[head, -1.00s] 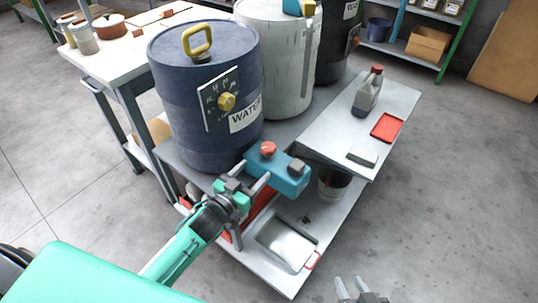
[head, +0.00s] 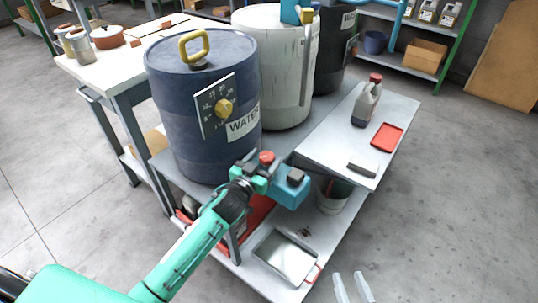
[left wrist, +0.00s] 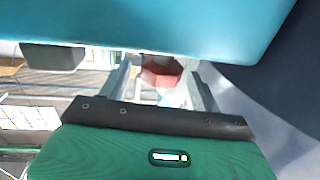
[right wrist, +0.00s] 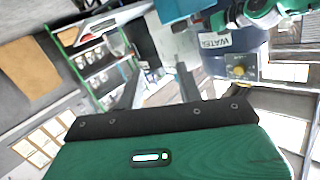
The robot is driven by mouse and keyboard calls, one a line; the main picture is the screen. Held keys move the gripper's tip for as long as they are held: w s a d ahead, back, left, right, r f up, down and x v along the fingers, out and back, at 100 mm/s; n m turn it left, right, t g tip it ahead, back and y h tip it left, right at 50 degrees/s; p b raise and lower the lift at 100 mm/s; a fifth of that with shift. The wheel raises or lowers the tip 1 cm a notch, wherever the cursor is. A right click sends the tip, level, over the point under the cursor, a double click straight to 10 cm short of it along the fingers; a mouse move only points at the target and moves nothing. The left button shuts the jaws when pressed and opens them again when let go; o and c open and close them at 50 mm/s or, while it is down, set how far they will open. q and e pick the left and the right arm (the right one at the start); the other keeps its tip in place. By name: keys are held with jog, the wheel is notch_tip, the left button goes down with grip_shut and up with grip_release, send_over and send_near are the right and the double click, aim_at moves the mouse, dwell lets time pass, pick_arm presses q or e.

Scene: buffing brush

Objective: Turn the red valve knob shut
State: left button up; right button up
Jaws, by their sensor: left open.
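The red valve knob (head: 267,158) sits on top of a teal valve body (head: 290,188) in front of the blue drum. My left gripper (head: 262,170) is close to the knob, and its arm partly covers the valve body. In the left wrist view the red knob (left wrist: 162,72) shows between the two spread fingers (left wrist: 163,85), with the teal body (left wrist: 150,25) across the top. The fingers are open; contact with the knob cannot be told. My right gripper (head: 352,288) is open and empty, low in the head view, away from the valve.
A blue drum (head: 195,140) marked WATER, with a yellow handle and dial, stands behind the valve. A white drum (head: 275,85) stands beside it. The floor at right is clear.

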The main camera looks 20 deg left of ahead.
aim_at(271, 153)
pick_arm(q)
jog(key=shift+x, duration=1.65)
pick_arm(e)
jog(key=shift+w+d+r+t, duration=0.15)
jog(key=shift+w+r+t, duration=0.25)
jog(key=shift+r, duration=0.25)
jog(key=shift+w+d+r+t, duration=0.15)
jog(key=shift+w+r+t, duration=0.1)
jog(key=shift+r+t, duration=0.3)
pick_arm(q)
jog(key=shift+c, duration=0.4)
